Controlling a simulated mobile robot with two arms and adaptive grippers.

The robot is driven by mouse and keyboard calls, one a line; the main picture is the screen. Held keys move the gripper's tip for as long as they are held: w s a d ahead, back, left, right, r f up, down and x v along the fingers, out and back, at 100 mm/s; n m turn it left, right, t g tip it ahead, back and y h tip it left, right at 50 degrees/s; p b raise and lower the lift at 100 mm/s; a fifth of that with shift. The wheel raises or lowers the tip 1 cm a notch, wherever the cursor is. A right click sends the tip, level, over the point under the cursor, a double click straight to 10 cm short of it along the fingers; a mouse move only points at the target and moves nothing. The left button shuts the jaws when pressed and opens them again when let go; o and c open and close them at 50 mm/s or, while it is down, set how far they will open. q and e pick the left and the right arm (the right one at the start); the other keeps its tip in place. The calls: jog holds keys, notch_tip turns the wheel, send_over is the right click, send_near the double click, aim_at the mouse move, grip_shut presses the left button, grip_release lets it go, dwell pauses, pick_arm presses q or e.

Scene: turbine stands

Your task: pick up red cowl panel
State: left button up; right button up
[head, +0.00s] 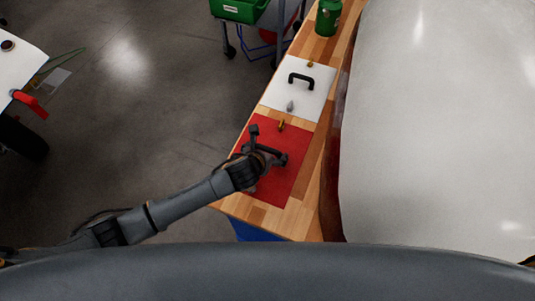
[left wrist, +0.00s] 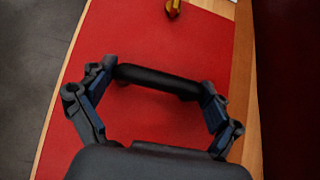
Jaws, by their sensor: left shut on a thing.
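The red cowl panel (head: 297,146) lies flat on the near end of a wooden bench top. It fills much of the left wrist view (left wrist: 165,40). Its black bar handle (left wrist: 158,80) sits between the fingers of my left gripper (head: 268,145). In the left wrist view, the gripper (left wrist: 160,77) has one fingertip at each end of the handle and is shut on it. The gripper covers part of the panel in the head view. A brass-coloured knob (head: 281,125) stands near the panel's far edge. My right gripper is not in view.
A white panel (head: 272,95) with a black handle lies just beyond on the bench (head: 312,160). A green can (head: 328,17) stands farther back. A large pale curved body (head: 440,120) borders the bench on the right. Open grey floor (head: 150,110) lies left.

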aim_at(268, 148)
pick_arm(q)
jog(key=shift+r, duration=0.1)
notch_tip(268, 148, up, 10)
jog(key=shift+f+b, duration=0.1)
jog(key=shift+b, duration=0.2)
